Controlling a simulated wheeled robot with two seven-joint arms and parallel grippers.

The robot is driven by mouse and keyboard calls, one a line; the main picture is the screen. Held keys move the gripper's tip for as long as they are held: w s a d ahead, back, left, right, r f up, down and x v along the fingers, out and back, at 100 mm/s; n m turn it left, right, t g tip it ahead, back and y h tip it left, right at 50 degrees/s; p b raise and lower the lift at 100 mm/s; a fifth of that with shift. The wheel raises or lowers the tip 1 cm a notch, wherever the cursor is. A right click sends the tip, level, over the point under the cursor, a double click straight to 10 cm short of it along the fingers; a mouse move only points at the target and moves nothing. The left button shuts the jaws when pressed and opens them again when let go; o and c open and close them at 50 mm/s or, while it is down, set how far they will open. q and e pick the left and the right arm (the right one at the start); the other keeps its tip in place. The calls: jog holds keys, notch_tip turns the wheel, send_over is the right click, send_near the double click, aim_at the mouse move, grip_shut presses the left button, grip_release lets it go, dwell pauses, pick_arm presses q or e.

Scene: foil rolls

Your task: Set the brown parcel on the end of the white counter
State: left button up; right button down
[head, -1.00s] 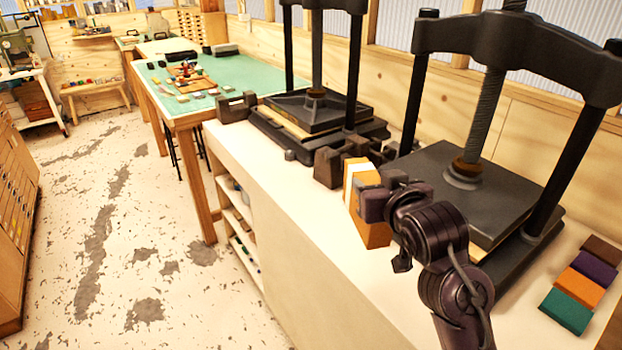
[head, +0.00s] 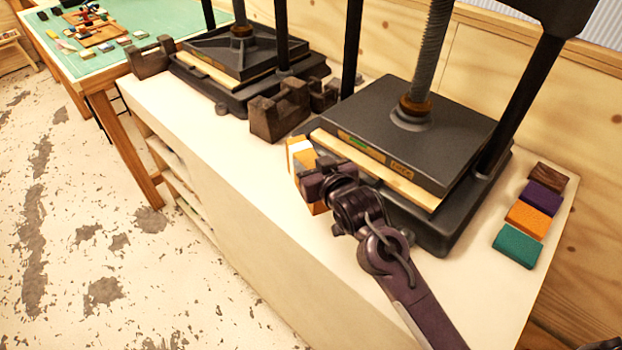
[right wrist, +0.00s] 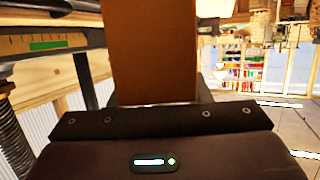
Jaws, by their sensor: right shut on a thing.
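In the right wrist view the parcel (right wrist: 155,50) stands up beyond the gripper (right wrist: 155,108) as a plain brown face. I cannot tell whether its bottom touches the counter. The white counter (head: 215,130) runs from the green table to the right end, where its top (head: 475,285) is bare in front. My left gripper is not in view.
The near press (head: 420,130) stands close behind the parcel. A second press (head: 240,65) and dark metal blocks (head: 280,112) stand farther left. Several coloured blocks, one teal (head: 517,246), lie along the counter's right end. Open counter lies between them and my arm.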

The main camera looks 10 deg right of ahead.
jog(key=shift+f, duration=0.7)
notch_tip(320, 180, down, 4)
jog(key=shift+f+p, duration=0.2)
jog(key=shift+p, duration=0.2)
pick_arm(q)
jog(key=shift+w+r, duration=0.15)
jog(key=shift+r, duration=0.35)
pick_arm(e)
jog(key=shift+s, duration=0.1)
jog(key=shift+f, duration=0.15)
jog(key=c, duration=1.1)
grip_release()
jog(key=shift+f, duration=0.1)
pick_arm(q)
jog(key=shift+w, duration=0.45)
pick_arm(e)
jog(key=o, duration=0.3)
jog(key=shift+o, duration=0.2)
